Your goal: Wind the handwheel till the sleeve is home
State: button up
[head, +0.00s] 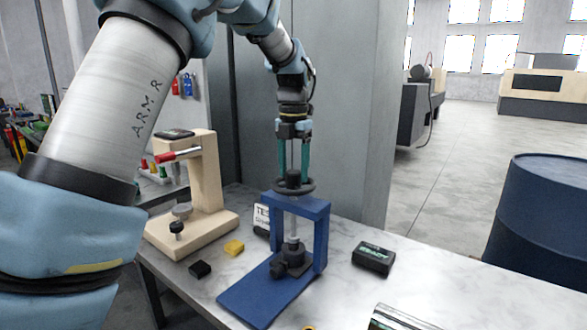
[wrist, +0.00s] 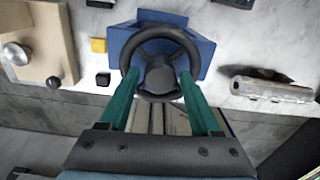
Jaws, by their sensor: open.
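A black handwheel (head: 308,187) lies flat on top of a blue press frame (head: 322,240). It also shows in the wrist view (wrist: 160,38). A pale vertical shaft (head: 293,226) runs down from it inside the frame. A dark collar-like part (head: 293,256), perhaps the sleeve, is low on the shaft; how far it sits in its seat cannot be told. My gripper (head: 293,172) points down over the wheel. Its teal fingers are open, one on each side of the dark hub (wrist: 160,75). Whether the fingertips touch the wheel cannot be told.
A wooden fixture with a red handle (head: 205,185) stands left of the press. A yellow block (head: 234,247), a black block (head: 200,269) and a black box (head: 373,258) lie nearby. A metal cylinder (wrist: 270,89) lies right in the wrist view. A blue barrel (head: 540,215) stands beyond the table.

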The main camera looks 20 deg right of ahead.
jog(key=shift+f, duration=0.4)
grip_shut()
dwell(0.4)
